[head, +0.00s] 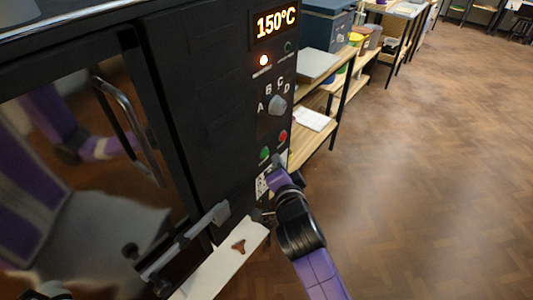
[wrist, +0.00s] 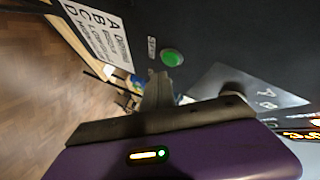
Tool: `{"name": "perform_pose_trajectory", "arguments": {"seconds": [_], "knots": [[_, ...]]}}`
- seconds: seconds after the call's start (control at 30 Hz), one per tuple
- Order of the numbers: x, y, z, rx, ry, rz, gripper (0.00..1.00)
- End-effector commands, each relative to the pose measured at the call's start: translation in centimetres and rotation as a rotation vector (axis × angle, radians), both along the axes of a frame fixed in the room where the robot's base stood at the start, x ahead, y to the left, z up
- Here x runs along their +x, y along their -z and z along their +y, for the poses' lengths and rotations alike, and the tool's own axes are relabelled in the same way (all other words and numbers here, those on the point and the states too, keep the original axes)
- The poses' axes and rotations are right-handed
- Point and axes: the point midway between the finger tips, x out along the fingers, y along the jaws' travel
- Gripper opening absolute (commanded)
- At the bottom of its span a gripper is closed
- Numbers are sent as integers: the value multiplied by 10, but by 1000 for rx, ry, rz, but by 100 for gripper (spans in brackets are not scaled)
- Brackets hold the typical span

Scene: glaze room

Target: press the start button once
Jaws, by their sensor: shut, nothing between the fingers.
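The green start button (head: 265,153) is on the front panel of a black oven, low on its right side. In the wrist view the green button (wrist: 172,57) shows round and clear, with a small white label beside it that seems to read START. My gripper (head: 276,162) is shut and empty, just below and right of the green button. In the wrist view the fingertips of my gripper (wrist: 157,76) end close beside the button. I cannot tell whether they touch the panel.
A red button (head: 282,136) sits up and right of the green one. Shelves (head: 318,135) stand behind; the wooden floor at right is clear.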

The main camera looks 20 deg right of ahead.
Motion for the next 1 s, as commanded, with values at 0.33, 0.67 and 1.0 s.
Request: {"name": "perform_pose_trajectory", "arguments": {"seconds": [0.33,0.67,1.0], "knots": [[-26,-1,-19,1,2,2,0],[-38,0,-28,0,1,0,0],[-38,0,-28,1,2,0,0]]}}
